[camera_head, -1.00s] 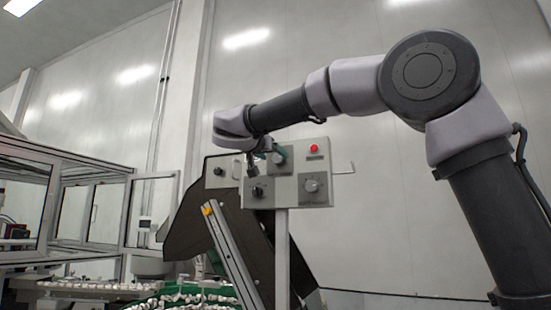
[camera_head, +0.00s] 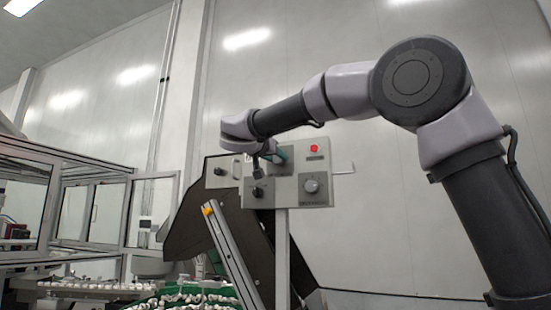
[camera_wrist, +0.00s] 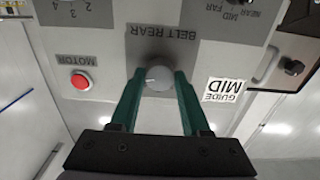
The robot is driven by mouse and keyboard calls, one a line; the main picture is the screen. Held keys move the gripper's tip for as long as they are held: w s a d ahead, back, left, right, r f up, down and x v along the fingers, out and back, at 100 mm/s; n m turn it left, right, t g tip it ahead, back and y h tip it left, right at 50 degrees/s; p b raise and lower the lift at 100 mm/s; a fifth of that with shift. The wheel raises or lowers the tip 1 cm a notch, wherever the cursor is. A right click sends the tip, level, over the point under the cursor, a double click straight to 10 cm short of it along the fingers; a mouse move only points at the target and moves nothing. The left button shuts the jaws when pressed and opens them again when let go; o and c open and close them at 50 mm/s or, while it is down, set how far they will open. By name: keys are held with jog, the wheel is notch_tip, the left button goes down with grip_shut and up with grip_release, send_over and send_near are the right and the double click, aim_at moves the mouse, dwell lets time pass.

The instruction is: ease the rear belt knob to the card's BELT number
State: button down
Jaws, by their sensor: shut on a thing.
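The rear belt knob (camera_wrist: 158,80) is a round grey knob under the inverted words BELT REAR in the wrist view. A small pale mark shows on its left side; no number scale around it is readable. My gripper (camera_wrist: 159,86) has its two green fingers on either side of the knob and is shut on it. In the head view my gripper (camera_head: 280,155) is at the upper part of the grey control panel (camera_head: 290,200), and it hides the knob. A white card (camera_wrist: 223,91) reads GUIDE MID, inverted; no BELT number is visible on it.
A red MOTOR button (camera_wrist: 81,81) sits left of the knob in the wrist view. Other panel knobs, a lower-left one (camera_head: 257,190) and a right one (camera_head: 312,186), are close by. A dark conveyor housing (camera_head: 205,225) stands behind the panel.

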jog(key=shift+n, duration=0.3)
jog(key=n, duration=1.1)
jog(key=shift+n, duration=1.9)
jog(key=shift+c, duration=1.9)
grip_release()
